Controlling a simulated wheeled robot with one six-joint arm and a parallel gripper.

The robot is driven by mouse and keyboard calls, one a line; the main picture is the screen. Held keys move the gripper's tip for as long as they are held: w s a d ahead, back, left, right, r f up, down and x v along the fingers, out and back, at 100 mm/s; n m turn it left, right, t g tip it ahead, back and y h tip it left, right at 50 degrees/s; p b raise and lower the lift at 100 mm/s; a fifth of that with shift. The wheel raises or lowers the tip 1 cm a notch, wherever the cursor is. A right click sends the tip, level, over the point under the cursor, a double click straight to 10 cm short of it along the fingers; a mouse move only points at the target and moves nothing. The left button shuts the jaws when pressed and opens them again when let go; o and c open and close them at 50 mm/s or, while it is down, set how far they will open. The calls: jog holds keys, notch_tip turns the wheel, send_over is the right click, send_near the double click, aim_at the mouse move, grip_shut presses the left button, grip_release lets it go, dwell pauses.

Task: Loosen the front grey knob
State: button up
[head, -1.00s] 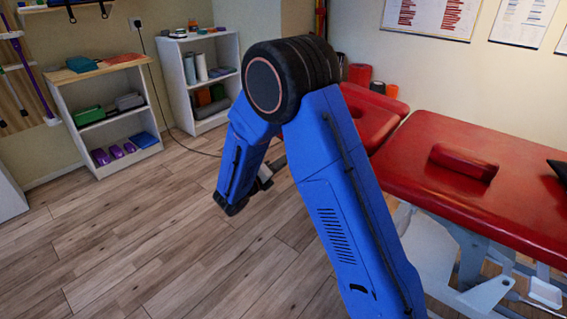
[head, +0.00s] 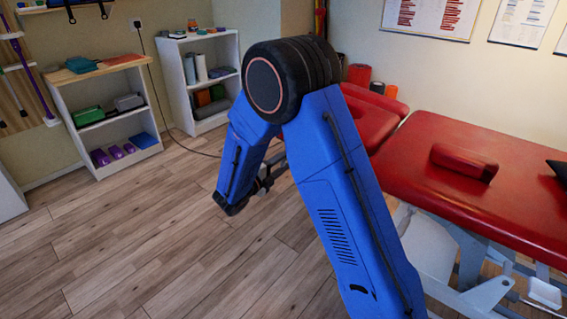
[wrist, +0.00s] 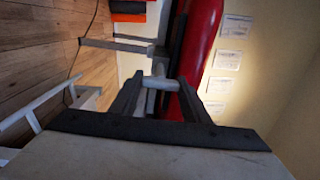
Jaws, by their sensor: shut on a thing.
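In the wrist view the front grey knob (wrist: 160,83) shows as a light grey crossbar on a short stem. It sits between the fingertips of my gripper (wrist: 159,79), beside the red table edge. My gripper is shut on the knob. In the head view my gripper (head: 265,180) is small and partly hidden behind my blue arm, close to the table's near end. The knob cannot be made out there.
The red treatment table (head: 410,173) on its pale metal frame (head: 432,248) fills the right. A red bolster (head: 463,162) lies on it. Two shelf units (head: 106,116) stand along the back wall. The wooden floor at left is clear.

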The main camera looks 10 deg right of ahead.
jog(key=o, duration=1)
jog(key=shift+o, duration=0.2)
jog(key=shift+a, duration=0.1)
jog(key=v, duration=1.7)
jog(key=shift+s, duration=0.1)
